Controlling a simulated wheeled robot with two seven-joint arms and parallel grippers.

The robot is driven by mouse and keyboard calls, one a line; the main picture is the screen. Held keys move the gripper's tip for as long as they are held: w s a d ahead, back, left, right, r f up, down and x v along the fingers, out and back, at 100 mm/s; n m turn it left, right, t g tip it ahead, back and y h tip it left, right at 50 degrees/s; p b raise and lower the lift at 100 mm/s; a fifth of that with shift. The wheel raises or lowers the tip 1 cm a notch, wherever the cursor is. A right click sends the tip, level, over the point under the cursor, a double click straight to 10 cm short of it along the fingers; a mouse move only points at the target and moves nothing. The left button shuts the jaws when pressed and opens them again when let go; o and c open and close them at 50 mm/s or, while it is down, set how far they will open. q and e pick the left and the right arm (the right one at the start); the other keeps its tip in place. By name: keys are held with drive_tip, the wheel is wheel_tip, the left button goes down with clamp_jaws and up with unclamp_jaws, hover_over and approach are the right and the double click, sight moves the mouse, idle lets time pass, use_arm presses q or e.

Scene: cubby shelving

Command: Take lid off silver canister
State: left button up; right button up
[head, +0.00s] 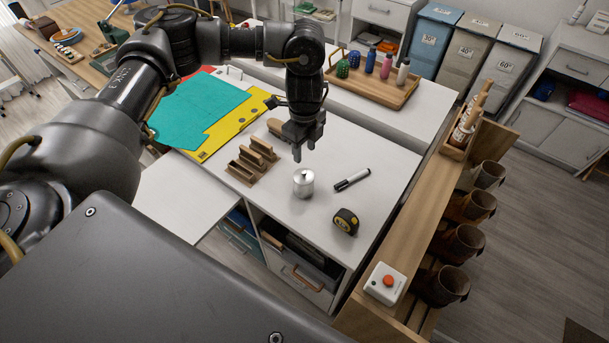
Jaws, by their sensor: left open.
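The silver canister (303,187) stands upright on the white worktop (365,212). Its lid (303,176) is on top, with a small knob in the middle. My left gripper (303,155) points down just above the canister, with its fingers apart and nothing between them. A gap shows between the fingertips and the lid. My right gripper is not in view.
A black-and-white marker (352,180) lies right of the canister, and a tape measure (345,221) in front. A wooden slotted holder (252,161) stands to the left. A wooden ledge with a red-button box (386,283) runs along the right.

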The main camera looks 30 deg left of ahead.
sight(304, 172)
use_arm(q)
wheel_tip(304, 172, down, 3)
drive_tip(key=shift+f, duration=0.2)
drive_tip(key=shift+s+f, duration=0.1)
drive_tip(key=shift+f, duration=0.2)
drive_tip(key=shift+f+p, duration=0.6)
drive_tip(key=shift+f, duration=1.7)
drive_tip(key=shift+c, duration=0.4)
clamp_jaws()
